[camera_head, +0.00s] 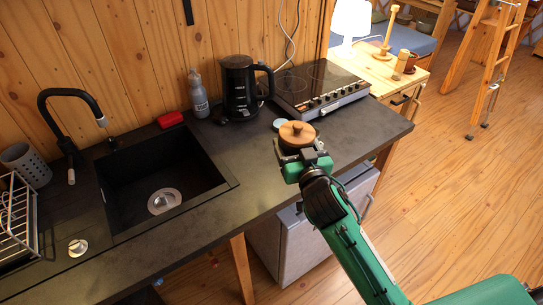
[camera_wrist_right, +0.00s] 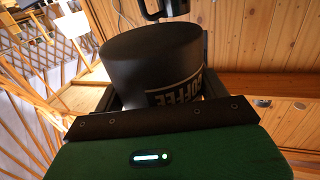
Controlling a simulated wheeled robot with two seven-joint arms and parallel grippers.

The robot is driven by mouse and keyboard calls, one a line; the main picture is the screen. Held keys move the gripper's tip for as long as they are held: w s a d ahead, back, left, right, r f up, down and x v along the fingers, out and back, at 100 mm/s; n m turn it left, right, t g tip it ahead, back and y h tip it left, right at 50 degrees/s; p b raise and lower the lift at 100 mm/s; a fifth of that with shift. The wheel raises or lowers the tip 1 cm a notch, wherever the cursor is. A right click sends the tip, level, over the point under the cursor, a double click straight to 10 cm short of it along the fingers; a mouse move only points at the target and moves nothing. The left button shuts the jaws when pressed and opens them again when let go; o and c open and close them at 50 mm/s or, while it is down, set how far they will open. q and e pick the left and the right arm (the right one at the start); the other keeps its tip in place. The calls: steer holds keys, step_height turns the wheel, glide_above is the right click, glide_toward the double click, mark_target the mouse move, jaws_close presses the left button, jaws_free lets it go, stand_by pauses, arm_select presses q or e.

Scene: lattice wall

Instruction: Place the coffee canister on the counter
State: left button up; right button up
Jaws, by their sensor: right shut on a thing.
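The coffee canister (camera_head: 297,134), with a round wooden lid and knob, is at the front edge of the dark counter (camera_head: 240,150) in the head view. In the right wrist view the canister (camera_wrist_right: 150,62) is black with pale COFFEE lettering, upside down in the picture. My right gripper (camera_head: 300,152) is shut on the canister, one finger on each side. The canister looks upright and overlaps the counter edge in the picture; I cannot tell whether its base touches the counter. My left gripper is not in view.
A black kettle (camera_head: 240,88), a grey bottle (camera_head: 198,94) and a cooktop (camera_head: 320,88) stand along the back. A small pale disc (camera_head: 280,124) lies just behind the canister. The black sink (camera_head: 160,180) is left. Bare counter lies between sink and canister.

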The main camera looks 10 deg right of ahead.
mark_target(286, 125)
steer(key=w+r, duration=0.1)
steer(key=w+a+r+b, duration=0.1)
steer(key=w, duration=0.1)
steer(key=shift+r+n, duration=0.2)
steer(key=shift+n, duration=0.1)
steer(key=shift+w+a+r+y, duration=0.2)
steer(key=shift+w+r+y, duration=0.35)
steer(key=shift+w, duration=0.2)
steer(key=shift+w+a, duration=0.1)
steer(key=shift+w, duration=0.1)
step_height(286, 125, down, 16)
steer(key=shift+r+p, duration=0.15)
steer(key=shift+p, duration=0.2)
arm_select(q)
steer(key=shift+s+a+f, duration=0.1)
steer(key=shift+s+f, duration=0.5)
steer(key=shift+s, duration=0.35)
arm_select(e)
steer(key=shift+f, duration=1.9)
